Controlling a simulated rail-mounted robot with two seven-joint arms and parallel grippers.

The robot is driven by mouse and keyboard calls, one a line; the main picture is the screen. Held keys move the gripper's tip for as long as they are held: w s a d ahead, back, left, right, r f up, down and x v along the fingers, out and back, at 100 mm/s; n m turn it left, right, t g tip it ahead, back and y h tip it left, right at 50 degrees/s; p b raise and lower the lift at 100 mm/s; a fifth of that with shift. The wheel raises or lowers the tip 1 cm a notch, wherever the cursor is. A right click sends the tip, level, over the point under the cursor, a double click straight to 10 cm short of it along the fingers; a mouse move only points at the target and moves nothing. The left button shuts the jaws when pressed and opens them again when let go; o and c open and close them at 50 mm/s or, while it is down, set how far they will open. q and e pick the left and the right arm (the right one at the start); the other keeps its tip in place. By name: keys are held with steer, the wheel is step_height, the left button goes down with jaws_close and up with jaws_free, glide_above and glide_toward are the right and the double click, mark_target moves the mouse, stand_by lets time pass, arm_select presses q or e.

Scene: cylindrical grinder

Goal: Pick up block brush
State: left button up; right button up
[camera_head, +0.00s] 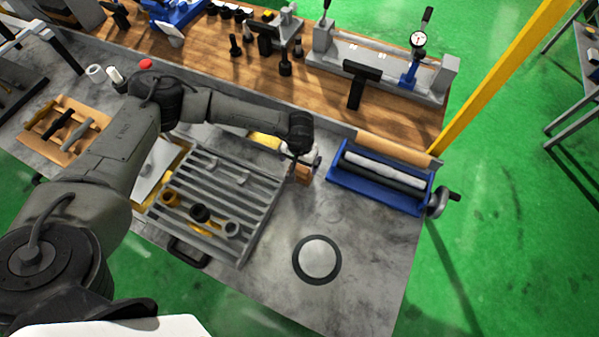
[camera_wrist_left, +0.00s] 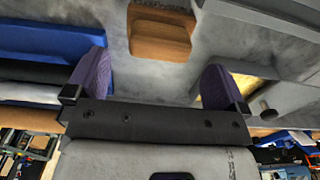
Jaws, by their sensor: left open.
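The block brush (camera_head: 303,174) is a small brown wooden block on the grey metal bench, between the slatted rack and the blue roller unit. In the left wrist view the block brush (camera_wrist_left: 160,36) lies beyond the fingertips, roughly centred between them, with a darker strip along its far edge. My left gripper (camera_head: 301,156) is right beside the brush in the head view, partly covering it. In the left wrist view my left gripper (camera_wrist_left: 156,84) has its two purple finger pads wide apart with nothing between them. My right gripper is in neither view.
The blue roller unit (camera_head: 385,178) with a hand wheel stands close on the right. The slatted rack (camera_head: 238,203) with several small parts is on the left. A round disc (camera_head: 317,259) lies in front. The bare bench between disc and brush is free.

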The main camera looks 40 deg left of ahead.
mark_target(300, 167)
arm_select(q)
steer(key=shift+s+f+p, duration=0.15)
steer(key=shift+f+p, duration=0.45)
steer(key=shift+f, duration=2.25)
steer(key=shift+c, duration=0.3)
steer(key=c, duration=0.9)
steer(key=shift+r, duration=0.2)
steer(key=shift+c, duration=0.2)
steer(key=shift+r, duration=0.6)
steer(key=r, duration=0.1)
steer(key=r+b, duration=0.1)
steer(key=shift+d+r, duration=0.2)
steer(key=shift+r, duration=0.2)
steer(key=d+r+b, duration=0.2)
steer(key=d+r, duration=0.4)
steer(key=d, duration=0.5)
steer(key=shift+s+d+r, duration=0.2)
steer(key=shift+r, duration=0.2)
